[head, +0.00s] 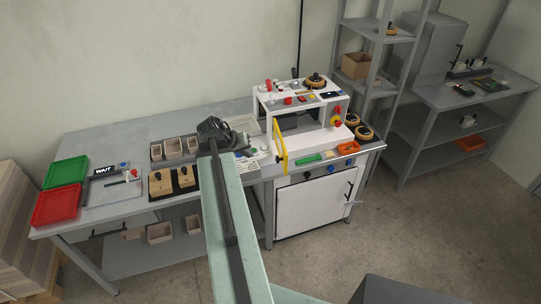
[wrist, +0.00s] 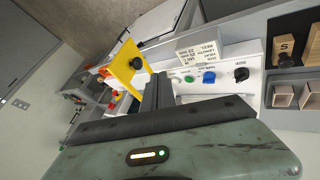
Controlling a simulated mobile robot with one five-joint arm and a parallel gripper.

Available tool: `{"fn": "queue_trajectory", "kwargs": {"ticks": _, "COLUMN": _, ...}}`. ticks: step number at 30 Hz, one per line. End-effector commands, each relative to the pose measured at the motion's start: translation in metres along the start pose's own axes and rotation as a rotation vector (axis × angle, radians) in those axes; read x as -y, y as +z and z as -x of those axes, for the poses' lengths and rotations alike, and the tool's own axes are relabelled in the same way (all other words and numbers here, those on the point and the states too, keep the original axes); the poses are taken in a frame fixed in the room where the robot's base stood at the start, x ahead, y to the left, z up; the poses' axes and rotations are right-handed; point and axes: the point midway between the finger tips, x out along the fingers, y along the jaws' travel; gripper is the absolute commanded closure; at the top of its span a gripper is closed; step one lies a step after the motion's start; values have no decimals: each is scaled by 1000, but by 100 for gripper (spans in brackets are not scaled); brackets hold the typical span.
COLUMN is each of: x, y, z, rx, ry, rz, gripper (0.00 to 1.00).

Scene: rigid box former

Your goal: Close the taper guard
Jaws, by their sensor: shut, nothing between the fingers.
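The taper guard is a yellow-framed panel (head: 280,148) at the left front of the white machine (head: 262,101). It stands nearly edge-on in the head view, swung outward, and the machine's front opening is uncovered. In the wrist view the yellow guard (wrist: 123,72) is upper left of my fingers, with a round black knob (wrist: 138,63) on it. My gripper (head: 243,150) is left of the guard, above the bench. In the wrist view my gripper (wrist: 160,92) is shut and empty. Its tips point toward the guard's knob side; I cannot tell the exact gap.
A control panel with green (wrist: 189,79), blue (wrist: 209,78) and black knobs lies beside my fingers. Grey bins (head: 172,148) and wooden blocks (head: 160,183) stand left of my gripper. A green piece (head: 309,159) lies before the machine. The floor ahead of the bench is clear.

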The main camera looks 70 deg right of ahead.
Motion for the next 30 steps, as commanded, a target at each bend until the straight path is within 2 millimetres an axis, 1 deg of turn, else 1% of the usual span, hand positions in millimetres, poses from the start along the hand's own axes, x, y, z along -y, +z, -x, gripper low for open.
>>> {"fn": "queue_trajectory", "kwargs": {"ticks": 1, "x": -6, "y": -1, "z": -2, "rx": 0, "ry": 8, "rz": -8, "gripper": 100}}
{"fn": "queue_trajectory", "kwargs": {"ticks": 2, "x": -8, "y": -1, "z": -3, "rx": -1, "ry": 10, "rz": -10, "gripper": 100}}
{"fn": "queue_trajectory", "kwargs": {"ticks": 5, "x": -7, "y": -1, "z": -6, "rx": -1, "ry": 10, "rz": -10, "gripper": 100}}
{"fn": "queue_trajectory", "kwargs": {"ticks": 8, "x": -6, "y": 0, "z": -17, "rx": 0, "ry": 10, "rz": -11, "gripper": 100}}
{"fn": "queue_trajectory", "kwargs": {"ticks": 13, "x": -3, "y": 2, "z": -54, "rx": 0, "ry": 9, "rz": -11, "gripper": 100}}
{"fn": "queue_trajectory", "kwargs": {"ticks": 21, "x": -4, "y": 2, "z": -112, "rx": 0, "ry": 9, "rz": -11, "gripper": 100}}
{"fn": "queue_trajectory", "kwargs": {"ticks": 24, "x": -24, "y": 0, "z": -112, "rx": 1, "ry": 9, "rz": -12, "gripper": 100}}
{"fn": "queue_trajectory", "kwargs": {"ticks": 27, "x": -35, "y": 0, "z": -117, "rx": 1, "ry": 8, "rz": -11, "gripper": 100}}
{"fn": "queue_trajectory", "kwargs": {"ticks": 30, "x": -41, "y": -1, "z": -120, "rx": 0, "ry": 8, "rz": -11, "gripper": 100}}
